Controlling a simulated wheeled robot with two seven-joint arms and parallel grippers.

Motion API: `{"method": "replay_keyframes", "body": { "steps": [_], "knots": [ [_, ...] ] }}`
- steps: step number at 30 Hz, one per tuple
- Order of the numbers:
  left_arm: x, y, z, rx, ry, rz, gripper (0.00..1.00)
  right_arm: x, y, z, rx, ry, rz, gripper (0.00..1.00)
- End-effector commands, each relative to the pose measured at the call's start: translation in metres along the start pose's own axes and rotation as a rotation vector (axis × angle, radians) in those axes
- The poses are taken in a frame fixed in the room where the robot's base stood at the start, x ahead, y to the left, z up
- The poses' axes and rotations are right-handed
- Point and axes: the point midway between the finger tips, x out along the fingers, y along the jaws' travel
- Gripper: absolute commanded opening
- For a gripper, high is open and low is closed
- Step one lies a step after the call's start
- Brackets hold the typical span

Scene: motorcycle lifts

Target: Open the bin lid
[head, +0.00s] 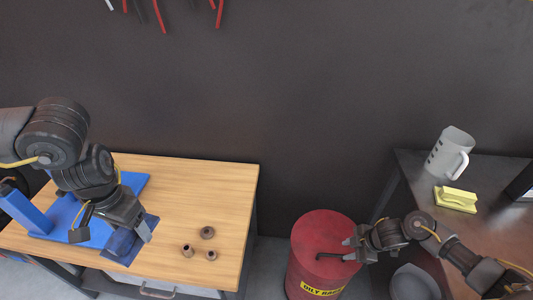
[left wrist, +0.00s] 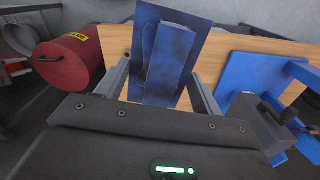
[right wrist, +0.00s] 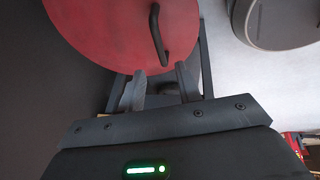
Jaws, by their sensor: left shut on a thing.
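The red bin (head: 305,283) stands on the floor between the two tables, with a yellow "OILY RAGS" label. Its round red lid (head: 318,230) is shut. A dark bar handle (head: 335,256) lies across the lid; it also shows in the right wrist view (right wrist: 158,38). My right gripper (head: 356,246) is at the lid's right side by the handle's end. Its fingers (right wrist: 162,80) are apart, with the handle just beyond the tips. My left gripper (head: 143,228) is over the wooden bench, shut on a dark blue rag (left wrist: 165,60).
The wooden bench (head: 195,185) carries several small brown metal parts (head: 207,232) and a blue fixture (head: 90,225). A dark table (head: 490,225) at the right holds a white jug (head: 450,152) and a yellow block (head: 456,199). A grey rounded object (head: 414,283) sits right of the bin.

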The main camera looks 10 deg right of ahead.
Motion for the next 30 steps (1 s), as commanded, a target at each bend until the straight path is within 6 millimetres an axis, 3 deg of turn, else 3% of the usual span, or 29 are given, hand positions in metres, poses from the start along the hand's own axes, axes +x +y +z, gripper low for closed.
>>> {"method": "replay_keyframes", "body": {
  "steps": [6, 12, 25, 30],
  "knots": [
    [0.006, 0.000, 0.000, 0.000, 0.000, 0.000, 0.33, 0.044, 0.000, -0.001, 0.002, 0.002, -0.001, 0.34],
    [0.009, 0.000, 0.000, 0.000, 0.000, 0.000, 0.33, 0.068, 0.000, -0.001, 0.002, 0.001, 0.001, 0.34],
    [0.009, 0.000, 0.000, 0.000, 0.000, 0.000, 0.33, 0.075, 0.000, 0.000, -0.001, 0.000, 0.001, 0.33],
    [0.009, 0.000, 0.000, 0.000, 0.000, 0.000, 0.33, 0.075, 0.000, 0.000, -0.001, 0.000, 0.001, 0.11]
  ]
}}
